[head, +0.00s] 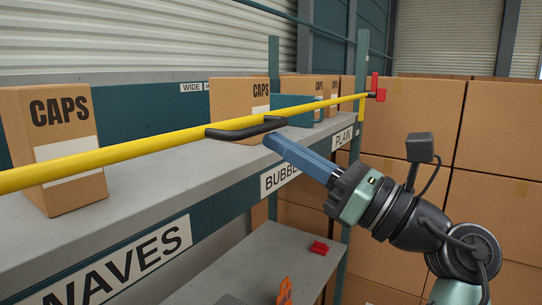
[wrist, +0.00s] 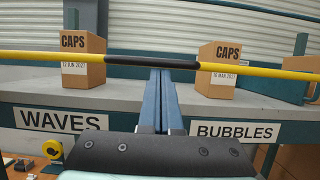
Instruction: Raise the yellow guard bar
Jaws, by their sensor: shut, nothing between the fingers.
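The yellow guard bar (head: 128,150) runs across the front of the grey shelf in the head view, above the shelf surface. It carries a black handle (head: 247,128). The bar's far end meets a red bracket (head: 375,88) at the shelf's right post. My gripper (head: 272,140) is shut, its blue fingers together and pointing at the handle from the front. In the wrist view the fingertips (wrist: 161,72) reach the handle (wrist: 150,61) just under its middle. I cannot tell whether they touch it.
Cardboard boxes marked CAPS (head: 55,140) stand on the shelf behind the bar. Shelf labels read WAVES (head: 125,264) and BUBBLES (wrist: 235,132). A lower shelf (head: 235,268) holds red and orange items. Large cartons (head: 415,115) are stacked at the right, behind my arm.

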